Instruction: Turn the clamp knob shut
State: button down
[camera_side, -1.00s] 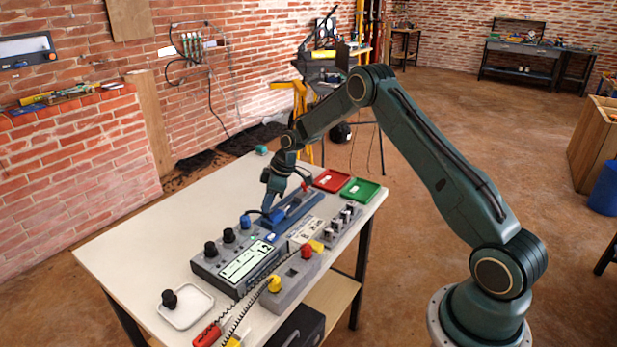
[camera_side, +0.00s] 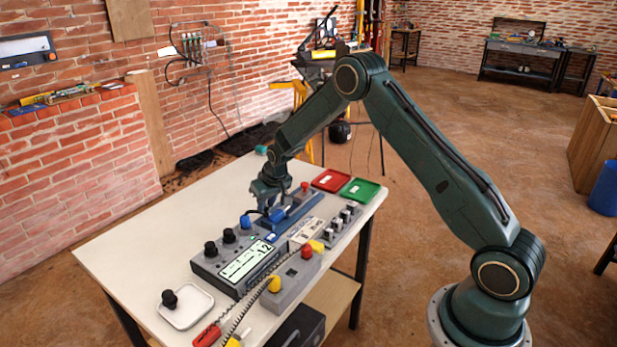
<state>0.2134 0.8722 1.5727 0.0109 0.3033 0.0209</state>
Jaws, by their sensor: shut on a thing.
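A blue clamp fixture (camera_side: 298,213) lies along the bench behind the grey instrument. My gripper (camera_side: 268,207) points down at the near left end of this fixture and is shut on the clamp knob there. The fingers and wrist hide most of the knob, so its turn angle cannot be read. A blue knob (camera_side: 246,221) stands just left of my gripper, apart from it.
The grey instrument (camera_side: 212,265) with black knobs and a lit display stands in front. A button box (camera_side: 296,279), a connector block (camera_side: 341,224), a red tray (camera_side: 332,180) and a green tray (camera_side: 361,190) are nearby.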

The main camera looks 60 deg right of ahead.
jog(key=m, duration=0.2)
jog(key=m+h, duration=0.1)
jog(key=m, duration=0.1)
jog(key=m+g+h, duration=0.1)
jog(key=m, duration=0.1)
jog(key=shift+w+a, duration=0.1)
jog(key=shift+a, duration=0.15)
dwell(0.4)
jog(key=c, duration=1.5)
grip_release()
jog(key=shift+r, duration=0.15)
jog(key=v, duration=1.3)
jog(key=shift+r, duration=0.3)
jog(key=shift+a, duration=0.15)
